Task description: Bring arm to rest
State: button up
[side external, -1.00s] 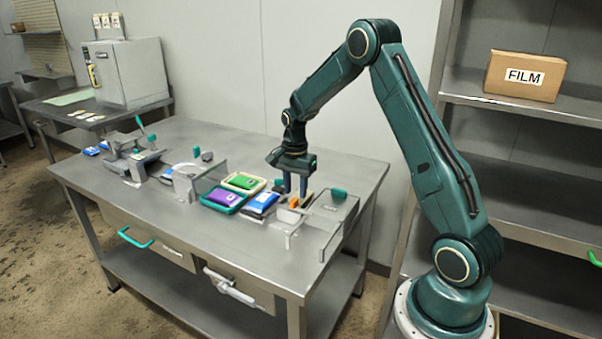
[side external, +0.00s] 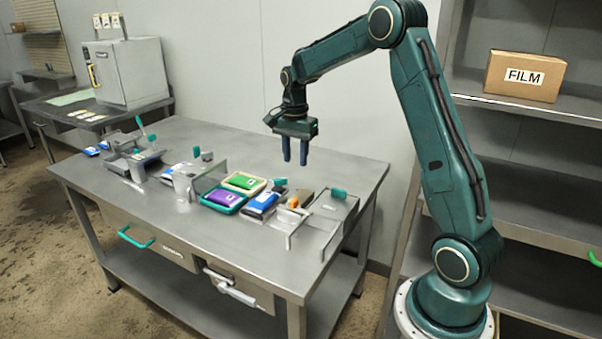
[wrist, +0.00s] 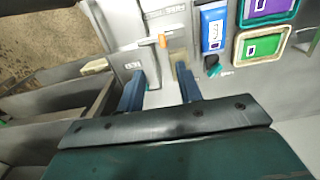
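My gripper (side external: 295,152) hangs above the steel table (side external: 200,250), pointing down, with its two blue fingers apart and nothing between them. In the wrist view, the fingers of my gripper (wrist: 160,90) also show apart. Below it on the table is a metal fixture (side external: 325,215) with a small orange part (side external: 293,202) at its left side. The orange part also shows in the wrist view (wrist: 163,41), beyond the fingertips.
A green pouch (side external: 243,181) and a purple pouch (side external: 223,197) lie in trays beside a blue pouch (side external: 262,203). A grey clamp device (side external: 135,160) stands further left. A shelf with a FILM box (side external: 524,75) is at right. The air around my gripper is clear.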

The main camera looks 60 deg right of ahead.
jog(key=s+a+r+n+t, duration=0.3)
jog(key=s+a+r+n, duration=0.6)
jog(key=s+a+r, duration=0.4)
jog(key=s+a+f+n+t, duration=0.2)
jog(key=s+a+n, duration=0.6)
jog(key=s, duration=0.4)
jog(key=shift+s+a+n+t, duration=0.15)
jog(key=shift+a+n+t, duration=0.15)
jog(key=shift+n, duration=0.2)
dwell(0.5)
